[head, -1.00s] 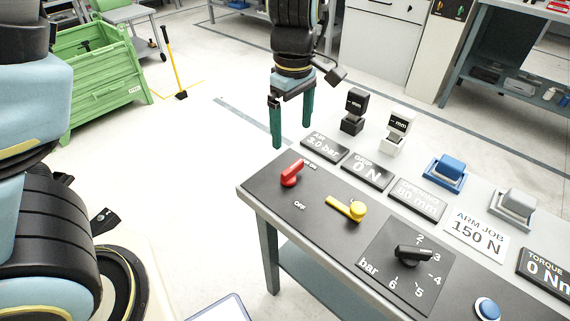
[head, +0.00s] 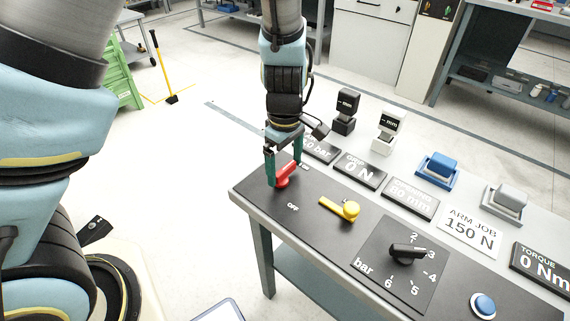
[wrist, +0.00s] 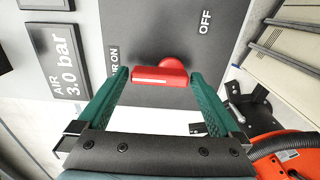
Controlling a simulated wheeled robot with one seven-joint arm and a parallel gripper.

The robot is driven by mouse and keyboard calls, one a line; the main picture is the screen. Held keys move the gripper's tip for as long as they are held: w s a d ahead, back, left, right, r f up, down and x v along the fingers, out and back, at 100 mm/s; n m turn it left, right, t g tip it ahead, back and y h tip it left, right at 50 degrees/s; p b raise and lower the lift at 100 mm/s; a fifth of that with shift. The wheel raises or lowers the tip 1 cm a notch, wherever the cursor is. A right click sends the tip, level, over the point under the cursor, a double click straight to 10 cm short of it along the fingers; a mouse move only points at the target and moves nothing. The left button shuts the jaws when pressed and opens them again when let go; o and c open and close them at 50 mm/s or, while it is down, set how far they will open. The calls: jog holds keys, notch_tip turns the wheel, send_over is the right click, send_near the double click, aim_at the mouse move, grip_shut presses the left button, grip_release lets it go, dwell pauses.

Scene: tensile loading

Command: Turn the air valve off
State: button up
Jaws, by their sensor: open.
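The red air valve handle (head: 284,174) sits at the left end of the dark panel on the bench, with the OFF label (head: 293,208) in front of it. In the wrist view the red handle (wrist: 160,76) points toward the AIR ON label (wrist: 114,61), and OFF (wrist: 206,22) is at the upper right. My gripper (head: 284,174) is open, its green fingers on either side of the handle in the head view. In the wrist view the fingertips (wrist: 159,75) flank the handle's two ends; I cannot tell whether they touch it. The AIR display (wrist: 64,66) reads 3.0 bar.
A yellow lever (head: 340,209) and a black bar knob (head: 405,252) lie to the right on the panel. Display blocks such as the GRIP plate (head: 360,171) stand behind. An orange round object (wrist: 290,150) shows at the wrist view's lower right.

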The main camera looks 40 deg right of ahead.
jog(key=c, duration=1.1)
jog(key=shift+m, duration=0.3)
jog(key=m, duration=0.1)
jog(key=m+p, duration=0.1)
jog(key=m, duration=0.1)
jog(key=shift+s+m, duration=0.25)
jog(key=shift+m, duration=0.05)
jog(key=m, duration=0.4)
jog(key=shift+s, duration=0.3)
jog(key=m, duration=0.5)
jog(key=shift+s+a, duration=0.2)
jog(key=shift+a, duration=0.05)
jog(key=m, duration=0.4)
jog(key=shift+s+a+m, duration=0.15)
jog(key=shift+a+m, duration=0.1)
jog(key=shift+m, duration=0.05)
